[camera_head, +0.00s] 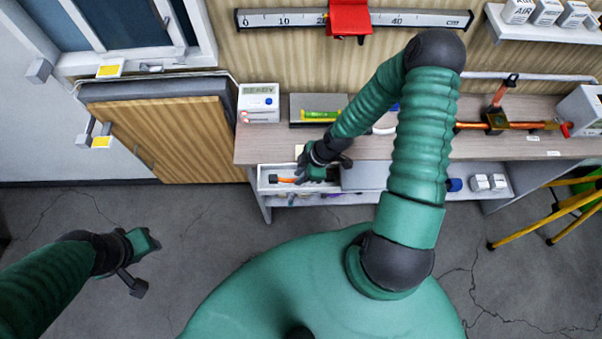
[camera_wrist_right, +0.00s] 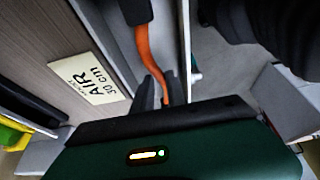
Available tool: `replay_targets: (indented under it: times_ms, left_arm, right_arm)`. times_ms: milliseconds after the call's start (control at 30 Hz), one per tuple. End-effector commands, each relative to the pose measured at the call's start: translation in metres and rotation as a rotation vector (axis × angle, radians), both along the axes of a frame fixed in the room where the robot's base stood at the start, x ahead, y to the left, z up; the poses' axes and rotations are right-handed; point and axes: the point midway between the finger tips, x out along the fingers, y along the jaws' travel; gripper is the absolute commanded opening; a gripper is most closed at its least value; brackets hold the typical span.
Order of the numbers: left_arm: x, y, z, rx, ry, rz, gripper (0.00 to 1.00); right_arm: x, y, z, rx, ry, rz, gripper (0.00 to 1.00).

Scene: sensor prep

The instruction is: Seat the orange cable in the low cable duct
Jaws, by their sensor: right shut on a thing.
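An orange cable (camera_head: 284,180) shows as a short piece in the head view, beside my right gripper (camera_head: 303,176). In the right wrist view the cable (camera_wrist_right: 151,58) runs from a dark sleeve down between the fingers of my right gripper (camera_wrist_right: 155,97), which is shut on it. A white, open-topped trough (camera_head: 264,184) below the bench's front edge looks like the low cable duct. The cable piece is over or inside it; I cannot tell which. My left gripper (camera_head: 142,266) hangs over the floor, away from the bench, and its opening is unclear.
The wooden bench top (camera_head: 400,146) lies just above the trough. A white meter (camera_head: 258,102) and an orange-and-black fixture (camera_head: 497,121) stand on top. A yellow-legged stool (camera_head: 545,218) is at right. The left floor is clear.

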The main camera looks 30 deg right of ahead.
Motion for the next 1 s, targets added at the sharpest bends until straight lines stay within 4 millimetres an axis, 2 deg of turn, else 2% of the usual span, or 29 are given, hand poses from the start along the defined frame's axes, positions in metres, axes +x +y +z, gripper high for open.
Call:
replay_targets:
  times_ms: [1000]
  left_arm:
    - [0.000, 0.000, -0.007, 0.000, 0.000, 0.000, 0.36]
  right_arm:
    - [0.000, 0.000, -0.010, 0.000, 0.000, 0.000, 0.00]
